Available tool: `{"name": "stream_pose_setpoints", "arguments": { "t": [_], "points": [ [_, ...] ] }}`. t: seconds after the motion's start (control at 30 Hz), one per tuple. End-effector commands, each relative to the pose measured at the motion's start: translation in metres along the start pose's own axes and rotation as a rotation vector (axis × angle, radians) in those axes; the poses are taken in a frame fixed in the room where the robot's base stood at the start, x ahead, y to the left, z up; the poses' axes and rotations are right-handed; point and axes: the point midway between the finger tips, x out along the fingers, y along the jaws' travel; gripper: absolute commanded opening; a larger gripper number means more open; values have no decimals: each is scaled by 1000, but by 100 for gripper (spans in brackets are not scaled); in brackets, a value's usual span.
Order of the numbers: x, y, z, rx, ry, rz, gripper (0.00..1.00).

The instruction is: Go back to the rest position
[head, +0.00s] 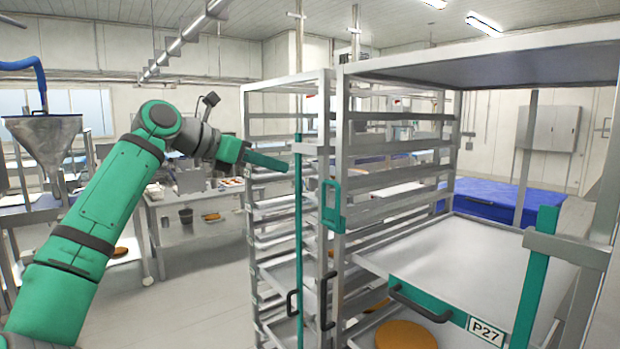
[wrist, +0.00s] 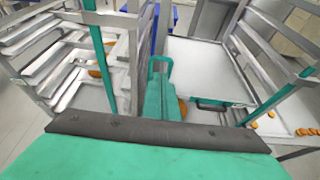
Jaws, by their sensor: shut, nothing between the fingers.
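My green arm rises from the lower left in the head view, and my gripper (head: 268,161) points right, toward the upright of the metal rack. Its fingers are shut with nothing between them. The wrist view shows my gripper (wrist: 160,78) from behind, over the gap between the rack and the tray; its wide green body hides the lower part of that picture. In the head view the tips stand close to the green strip (head: 298,230) on the rack's upright. I cannot tell whether they touch it.
A tall metal rack (head: 338,150) with many rails fills the middle. A tray (head: 450,250) with a green front, black handle and P27 label sits at right. An orange-brown round (head: 405,336) lies below it. A steel funnel (head: 45,140) stands left. Floor (head: 190,300) between is clear.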

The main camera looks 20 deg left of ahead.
Motion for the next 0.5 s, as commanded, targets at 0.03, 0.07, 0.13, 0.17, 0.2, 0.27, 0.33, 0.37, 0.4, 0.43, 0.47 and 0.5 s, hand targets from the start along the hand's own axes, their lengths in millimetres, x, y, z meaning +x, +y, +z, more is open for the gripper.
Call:
{"name": "stream_pose_setpoints", "arguments": {
  "t": [0.03, 0.07, 0.13, 0.17, 0.2, 0.27, 0.33, 0.37, 0.4, 0.43, 0.47, 0.5],
  "points": [
    [2, -2, 1, 1, 1, -3, 0],
    [3, -2, 1, 1, 0, -4, 0],
    [5, -3, -1, -2, -4, -11, 0],
    [8, -4, -2, -6, -8, -18, 0],
    [14, -5, -6, -15, -18, -32, 0],
    [26, -10, -12, -35, -39, -65, 0],
    [44, -18, -22, -68, -78, -116, 0],
    [54, -23, -27, -86, -98, -144, 0],
    [67, -30, -34, -110, -125, -181, 0],
    [76, -36, -39, -130, -147, -209, 0],
    [85, -42, -44, -151, -168, -239, 0],
    [97, -50, -49, -179, -197, -276, 0]
  ]
}}
